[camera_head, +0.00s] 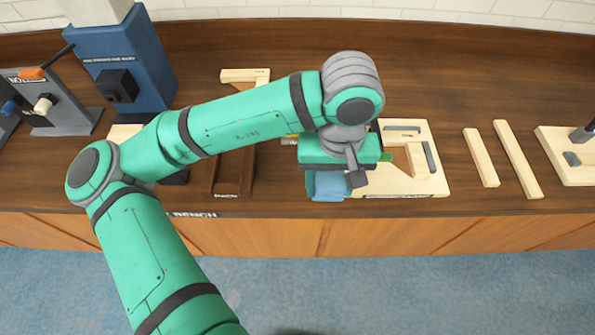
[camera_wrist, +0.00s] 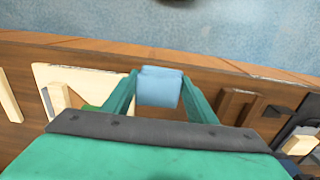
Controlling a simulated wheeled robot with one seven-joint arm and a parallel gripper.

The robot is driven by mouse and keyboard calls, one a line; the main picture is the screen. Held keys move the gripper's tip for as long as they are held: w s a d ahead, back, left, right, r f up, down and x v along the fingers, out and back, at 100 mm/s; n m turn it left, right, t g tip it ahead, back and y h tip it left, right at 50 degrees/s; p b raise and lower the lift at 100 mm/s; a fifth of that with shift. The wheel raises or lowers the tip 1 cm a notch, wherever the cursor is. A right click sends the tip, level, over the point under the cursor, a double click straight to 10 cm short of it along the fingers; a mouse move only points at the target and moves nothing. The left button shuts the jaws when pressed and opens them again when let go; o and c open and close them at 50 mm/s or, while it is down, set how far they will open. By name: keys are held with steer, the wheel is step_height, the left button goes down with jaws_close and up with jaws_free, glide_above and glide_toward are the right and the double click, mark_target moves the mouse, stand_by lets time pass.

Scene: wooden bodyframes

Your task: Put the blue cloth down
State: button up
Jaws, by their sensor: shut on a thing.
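The blue cloth (camera_head: 329,186) is a small folded light-blue piece below my gripper at the front edge of the wooden bench (camera_head: 285,190). In the wrist view the cloth (camera_wrist: 160,87) sits between the two green fingers of my gripper (camera_wrist: 163,98). My gripper is shut on it. In the head view my wrist hides most of the gripper and the top of the cloth. I cannot tell whether the cloth touches the bench top.
A pale wooden board with blocks (camera_head: 430,183) lies just right of the gripper. A dark brown frame (camera_head: 228,190) lies to the left. Two pale wooden strips (camera_head: 517,160) lie farther right. A blue machine (camera_head: 135,65) stands at the back left. Bare bench shows behind the board.

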steer(key=w+a+f, duration=0.3)
steer(key=w, duration=0.2)
glide_above(298, 184)
steer(key=s, duration=0.1)
steer(key=f, duration=0.4)
steer(key=shift+d, duration=0.4)
steer(key=shift+w+a+f, duration=0.2)
steer(key=shift+w+f, duration=0.1)
steer(key=shift+f, duration=0.2)
steer(key=f, duration=0.3)
steer(key=shift+w+a, duration=0.2)
steer(key=shift+w, duration=0.05)
steer(key=shift+f, duration=0.4)
steer(key=shift+f, duration=0.15)
steer(key=o, duration=1.2)
